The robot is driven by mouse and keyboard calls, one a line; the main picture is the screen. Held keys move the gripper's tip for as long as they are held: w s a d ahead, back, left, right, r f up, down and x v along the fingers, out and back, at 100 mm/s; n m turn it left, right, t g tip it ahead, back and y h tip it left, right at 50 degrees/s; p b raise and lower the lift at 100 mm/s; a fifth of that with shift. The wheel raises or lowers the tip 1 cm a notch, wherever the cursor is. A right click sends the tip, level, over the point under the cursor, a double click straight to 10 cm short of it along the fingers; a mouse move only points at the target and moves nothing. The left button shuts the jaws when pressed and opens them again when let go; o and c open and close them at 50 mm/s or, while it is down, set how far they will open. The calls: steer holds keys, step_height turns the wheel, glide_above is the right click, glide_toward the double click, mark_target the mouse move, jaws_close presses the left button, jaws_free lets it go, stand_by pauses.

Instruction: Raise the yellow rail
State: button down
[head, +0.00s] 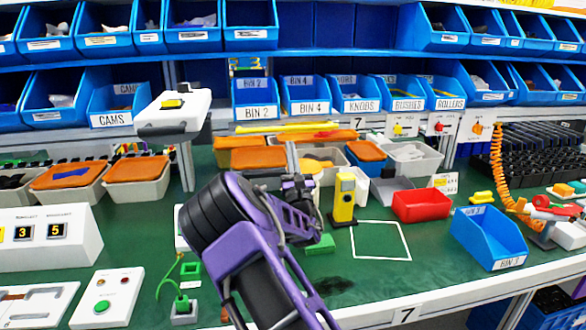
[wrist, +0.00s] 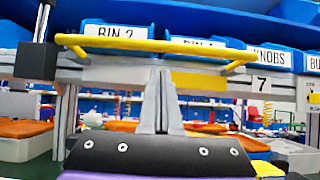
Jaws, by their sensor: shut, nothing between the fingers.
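The yellow rail (head: 290,127) runs level along the grey shelf edge, below the bins BIN 2 and BIN 4. In the wrist view the rail (wrist: 160,45) spans the upper picture, with both ends bent back toward the grey beam. My gripper (head: 291,146) points up, below the rail. In the wrist view its two grey fingers (wrist: 160,72) are together and empty, with their tips showing under the middle of the rail. A small gap shows between tips and rail there; I cannot tell the depth between them.
Blue bins (head: 257,99) stand on the shelf just above the rail. A white box on a stand (head: 174,113) is at the left. Orange-lidded tubs (head: 138,170), a yellow upright device (head: 344,197) and a red tray (head: 421,205) stand on the green bench (head: 350,278).

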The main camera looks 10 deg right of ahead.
mark_target(287, 127)
step_height(287, 127, up, 2)
steer(key=shift+w+r, duration=0.1)
